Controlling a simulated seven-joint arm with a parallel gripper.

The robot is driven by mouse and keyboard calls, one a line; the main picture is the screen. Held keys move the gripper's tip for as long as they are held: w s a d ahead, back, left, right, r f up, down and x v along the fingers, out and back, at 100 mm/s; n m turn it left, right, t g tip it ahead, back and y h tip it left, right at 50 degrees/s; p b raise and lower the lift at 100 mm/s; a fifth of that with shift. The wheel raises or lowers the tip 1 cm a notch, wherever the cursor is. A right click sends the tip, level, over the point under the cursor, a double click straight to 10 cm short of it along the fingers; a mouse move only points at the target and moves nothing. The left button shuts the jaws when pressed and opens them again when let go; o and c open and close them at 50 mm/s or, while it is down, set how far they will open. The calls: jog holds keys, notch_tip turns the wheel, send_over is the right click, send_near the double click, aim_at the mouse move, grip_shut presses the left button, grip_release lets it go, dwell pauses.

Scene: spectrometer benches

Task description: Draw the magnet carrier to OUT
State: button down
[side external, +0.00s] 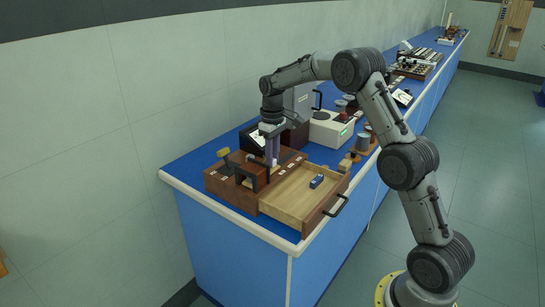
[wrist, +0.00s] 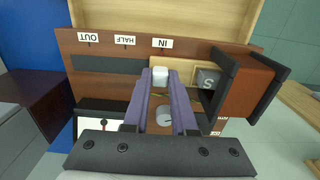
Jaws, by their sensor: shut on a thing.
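The magnet carrier shows in the wrist view as a light wood slide (wrist: 185,68) with a white knob (wrist: 160,74) and a grey block marked S (wrist: 207,79). The knob is beside the IN label (wrist: 163,43). The dark slot (wrist: 105,65) runs from there past HALF (wrist: 125,40) to OUT (wrist: 88,38). My gripper (wrist: 160,82) is shut on the knob, with one purple finger on each side. In the side view my gripper (side external: 272,163) points down over the wooden apparatus (side external: 222,184); its fingers partly hide the carrier there.
An open drawer (side external: 290,204) holds a small blue object (side external: 316,181) in front of the apparatus. A black-ended brown block (wrist: 247,88) stands right of the carrier. A pale instrument (side external: 330,128) stands behind on the blue bench. The slot toward OUT looks clear.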

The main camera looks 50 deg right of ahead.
dwell(0.3)
jog(key=d, duration=1)
jog(key=shift+r, duration=0.1)
jog(key=shift+d, duration=0.1)
jog(key=c, duration=0.8)
grip_release()
jog(key=shift+o, duration=0.4)
notch_tip(320, 180, up, 14)
